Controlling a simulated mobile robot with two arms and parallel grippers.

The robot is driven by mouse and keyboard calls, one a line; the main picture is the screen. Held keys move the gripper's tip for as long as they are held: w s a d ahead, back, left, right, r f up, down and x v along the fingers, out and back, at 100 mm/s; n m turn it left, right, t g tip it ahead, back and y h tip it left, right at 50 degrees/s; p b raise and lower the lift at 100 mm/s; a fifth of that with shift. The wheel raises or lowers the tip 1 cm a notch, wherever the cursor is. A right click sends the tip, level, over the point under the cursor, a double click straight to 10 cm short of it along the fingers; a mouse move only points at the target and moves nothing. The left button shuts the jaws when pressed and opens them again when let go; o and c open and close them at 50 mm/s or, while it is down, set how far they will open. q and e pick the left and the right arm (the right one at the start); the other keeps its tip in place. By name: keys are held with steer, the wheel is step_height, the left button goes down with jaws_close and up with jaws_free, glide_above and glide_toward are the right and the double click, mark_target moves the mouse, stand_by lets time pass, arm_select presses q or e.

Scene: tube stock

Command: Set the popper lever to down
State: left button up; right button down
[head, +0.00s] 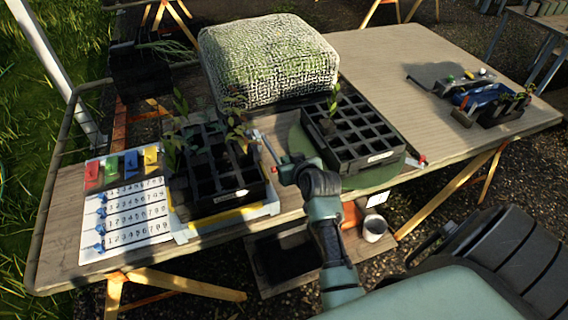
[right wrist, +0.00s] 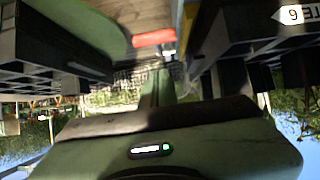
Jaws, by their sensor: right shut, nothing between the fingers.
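The black cell tray (head: 215,188) at the left sits on a white and yellow base (head: 235,217), which looks like the popper. A thin lever with a red part (head: 266,147) stands at the right side of this base. Its up or down setting is hard to tell. A red bar (right wrist: 153,38), probably the lever's handle, shows in the right wrist view ahead of my gripper. My right gripper (head: 280,168) is shut and empty, close beside the lever. I cannot tell whether they touch. My left gripper is not in view.
A second black tray (head: 378,138) stands on a green disc (head: 375,180) to the right, with a red knob (head: 422,160) beside it. A numbered board (head: 128,215) with coloured clips lies at the left. A net-covered block (head: 268,60) stands behind. The right table top (head: 430,55) is mostly clear.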

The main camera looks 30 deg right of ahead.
steer(key=f, duration=0.1)
steer(key=w+f, duration=0.1)
steer(key=f, duration=0.1)
steer(key=w+f, duration=0.1)
steer(key=f, duration=0.1)
steer(key=shift+w+d+p, duration=0.25)
steer(key=shift+d+p, duration=0.05)
steer(key=shift+d, duration=0.05)
steer(key=shift+t+h, duration=0.3)
steer(key=shift+t, duration=0.4)
steer(key=f+b, duration=0.2)
steer(key=s+f+b, duration=0.1)
steer(key=f+b, duration=0.2)
steer(key=shift+a+f+b, duration=0.15)
steer(key=shift+b, duration=0.2)
steer(key=shift+s+f, duration=0.1)
steer(key=shift+f, duration=0.15)
